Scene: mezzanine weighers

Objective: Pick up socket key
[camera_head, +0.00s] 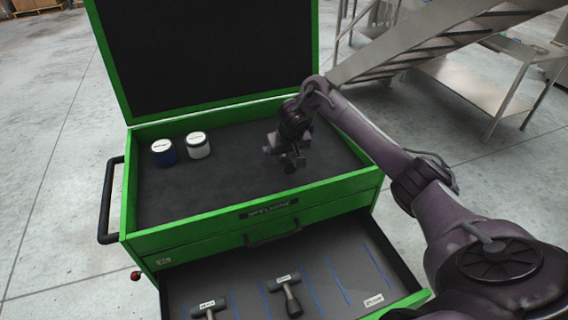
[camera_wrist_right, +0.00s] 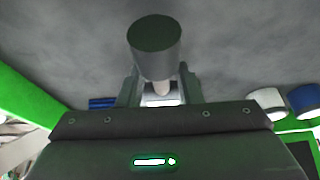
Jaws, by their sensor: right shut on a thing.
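My right gripper (camera_head: 287,156) is over the grey floor of the green chest's top tray, towards its right side. In the right wrist view the gripper (camera_wrist_right: 162,98) is shut on a dark cylindrical piece with a short pale shaft, which I take to be the socket key (camera_wrist_right: 155,48). In the head view the held piece shows only as a small dark shape under the fingers. I cannot tell whether it touches the tray floor. My left gripper is not in view.
The raised lid (camera_head: 205,50) stands behind. Metal stairs (camera_head: 425,45) rise at the right.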

